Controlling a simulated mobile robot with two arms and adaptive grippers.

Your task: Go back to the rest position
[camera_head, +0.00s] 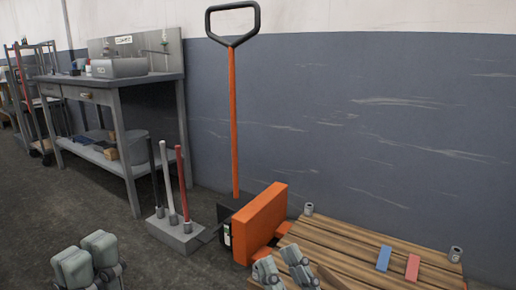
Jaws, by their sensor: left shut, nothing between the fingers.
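My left gripper (88,266) is at the bottom left, low in the picture, its two grey-green fingers close together with nothing between them. It is apart from everything else in view. My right gripper (283,270) is at the bottom centre, in front of the left edge of the wooden pallet (340,240) in the picture. Its two fingers show, but I cannot tell whether they are open or shut. I see nothing held in it. The lower parts of both grippers are cut off by the picture's edge.
An orange pallet jack (262,222) with a tall handle stands behind my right gripper. A blue block (384,258) and a red block (412,267) lie on the pallet. Long-handled hammers stand in a grey holder (176,238). A workbench (125,78) is at the left wall.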

